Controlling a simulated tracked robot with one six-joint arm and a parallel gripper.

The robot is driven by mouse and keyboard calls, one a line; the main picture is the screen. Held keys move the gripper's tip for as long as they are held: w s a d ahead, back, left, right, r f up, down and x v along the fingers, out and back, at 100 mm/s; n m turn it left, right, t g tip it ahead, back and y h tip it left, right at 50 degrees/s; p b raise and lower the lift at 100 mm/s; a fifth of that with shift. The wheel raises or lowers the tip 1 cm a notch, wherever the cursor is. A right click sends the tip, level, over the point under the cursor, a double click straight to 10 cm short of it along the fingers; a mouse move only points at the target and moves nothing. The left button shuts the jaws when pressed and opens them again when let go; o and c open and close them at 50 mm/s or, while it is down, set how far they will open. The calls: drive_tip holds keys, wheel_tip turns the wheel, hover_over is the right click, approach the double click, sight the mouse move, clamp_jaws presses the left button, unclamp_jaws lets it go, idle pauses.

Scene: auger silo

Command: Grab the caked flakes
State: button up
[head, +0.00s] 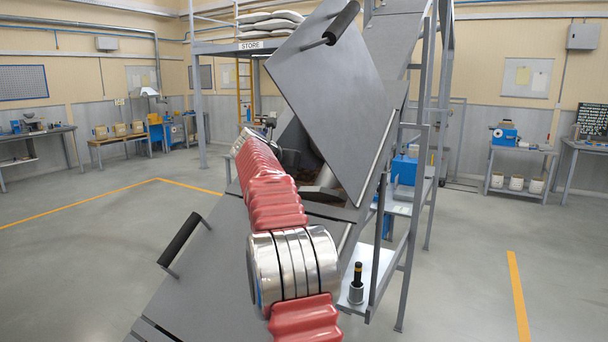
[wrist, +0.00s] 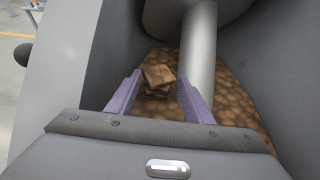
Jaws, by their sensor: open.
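The caked flakes (wrist: 158,75) show in the wrist view as a brown, blocky lump on a bed of loose brown flakes (wrist: 240,98). My gripper (wrist: 159,79) is open, its two purple fingers pointing into the trough. In the picture the lump lies between the fingertips, with gaps on both sides. I cannot tell how far below the tips it is. In the head view my arm reaches into the open hatch, and the lump and fingers cannot be made out.
A grey auger shaft (wrist: 198,55) runs close beside the right finger, below a curved flight (wrist: 215,10). Grey trough walls (wrist: 95,60) rise on both sides. In the head view a raised grey lid (head: 335,100) with a black handle stands over the opening. Steel frame posts (head: 418,170) stand right.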

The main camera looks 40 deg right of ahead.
drive_tip(key=shift+x, duration=2.6)
drive_tip(key=shift+c, duration=0.5)
drive_tip(key=c, duration=0.7)
